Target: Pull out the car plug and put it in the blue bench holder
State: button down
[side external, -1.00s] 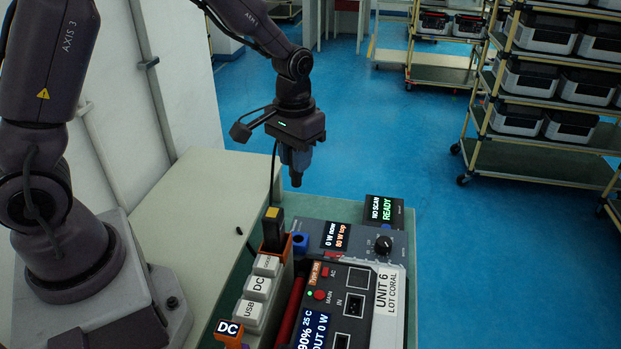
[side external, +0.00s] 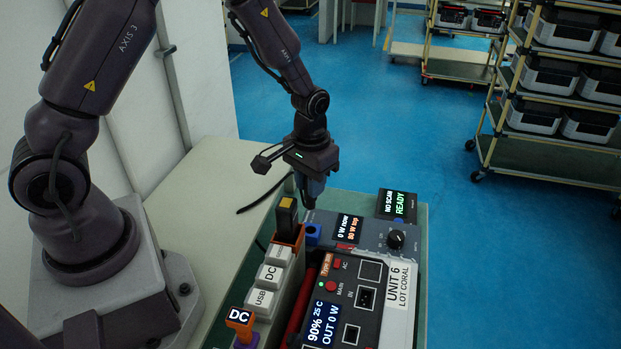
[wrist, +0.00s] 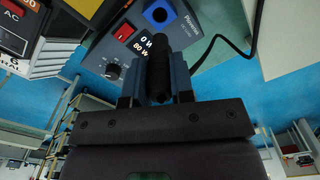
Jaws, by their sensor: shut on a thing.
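My gripper (side external: 314,190) is shut on the black car plug, which hangs upright with its tip down. The plug (wrist: 158,75) shows between the fingers in the wrist view; in the side view the fingers mostly hide it. The blue bench holder (side external: 312,233) stands on the grey bench meter, just below the plug. Its round dark opening shows in the wrist view (wrist: 158,13), a little beyond the plug. The plug appears to be above the holder and apart from it.
A black block with a yellow top (side external: 287,211) stands in an orange holder left of the blue one. The power unit (side external: 350,300) and white USB and DC blocks (side external: 269,277) are in front. A black cable (side external: 262,198) trails left. A display (side external: 396,205) stands at right.

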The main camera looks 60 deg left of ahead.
aim_at(310, 207)
jog(key=shift+f, duration=2.7)
jog(key=c, duration=1.7)
grip_release()
grip_shut()
jog(key=shift+f, duration=1.85)
jog(key=o, duration=0.8)
grip_release()
